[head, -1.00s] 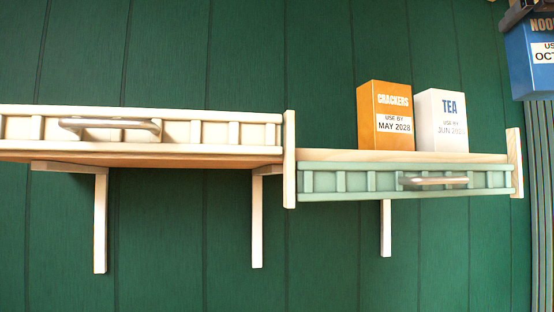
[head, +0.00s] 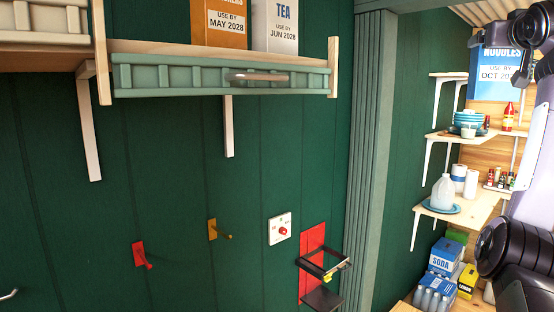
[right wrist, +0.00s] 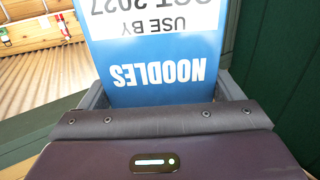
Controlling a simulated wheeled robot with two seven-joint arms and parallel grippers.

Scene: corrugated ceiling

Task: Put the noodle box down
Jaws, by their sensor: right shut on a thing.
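The blue noodle box (head: 492,72) is at the upper right of the head view, marked "NOODLES" and "USE BY OCT 2027" in the right wrist view (right wrist: 160,70). My right gripper (head: 503,38) is shut on it and holds it up in the air, clear of the shelves. In the right wrist view the two fingers (right wrist: 162,92) flank the box, and its label reads upside down. The box is partly cut off there. My left gripper is not in view.
A green-railed wall shelf (head: 210,76) holds an orange box (head: 222,18) and a white tea box (head: 275,25). Corner shelves (head: 470,205) at right hold bowls, a jug and bottles. Soda (head: 446,255) and lemon boxes sit below. Red hook (head: 141,256) and red bracket (head: 313,260) protrude from the green wall.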

